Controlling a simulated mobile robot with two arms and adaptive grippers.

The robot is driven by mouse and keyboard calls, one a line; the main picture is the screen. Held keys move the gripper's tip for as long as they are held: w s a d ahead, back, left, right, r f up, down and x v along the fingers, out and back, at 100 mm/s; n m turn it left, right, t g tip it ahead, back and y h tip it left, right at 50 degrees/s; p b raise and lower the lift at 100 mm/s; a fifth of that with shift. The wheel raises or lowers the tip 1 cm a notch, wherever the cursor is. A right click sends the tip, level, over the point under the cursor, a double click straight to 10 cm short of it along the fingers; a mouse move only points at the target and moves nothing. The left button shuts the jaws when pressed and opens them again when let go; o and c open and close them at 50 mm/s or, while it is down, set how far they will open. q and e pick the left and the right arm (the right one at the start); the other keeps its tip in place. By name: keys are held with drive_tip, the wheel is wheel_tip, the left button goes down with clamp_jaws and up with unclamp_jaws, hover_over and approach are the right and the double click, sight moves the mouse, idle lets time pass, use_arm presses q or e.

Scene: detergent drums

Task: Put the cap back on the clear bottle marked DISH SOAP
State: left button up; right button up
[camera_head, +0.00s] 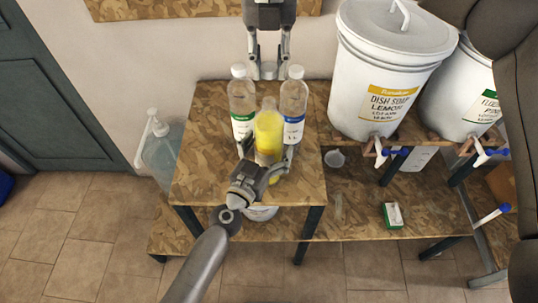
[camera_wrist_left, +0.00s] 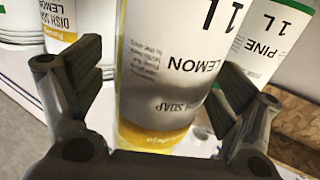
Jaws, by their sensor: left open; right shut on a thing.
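The clear bottle marked DISH SOAP (camera_head: 268,130) stands upright at the front of the small table, full of yellow liquid, its neck uncapped. It also shows upside down in the left wrist view (camera_wrist_left: 165,85), with a yellow-banded label. My left gripper (camera_head: 267,154) is low at this bottle, open, with one finger on each side. My right gripper (camera_head: 268,72) hangs above and behind the bottle, fingers down, shut on a small pale grey thing that looks like the cap (camera_head: 268,68). The cap is apart from the bottle's neck.
Two white-capped bottles, one green-labelled (camera_head: 241,100) and one blue-labelled (camera_head: 293,103), stand close behind the soap bottle. White drums (camera_head: 390,65) with taps stand on the right. A small box (camera_head: 393,215) lies on the lower shelf. The table's left front (camera_head: 200,185) is bare.

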use_arm(q)
drive_tip(key=c, duration=1.5)
drive_tip(key=shift+c, duration=0.2)
use_arm(e)
drive_tip(key=shift+f, duration=2.5)
drive_tip(key=shift+f, duration=0.1)
drive_tip(key=shift+f, duration=0.8)
drive_tip(key=shift+f, duration=0.55)
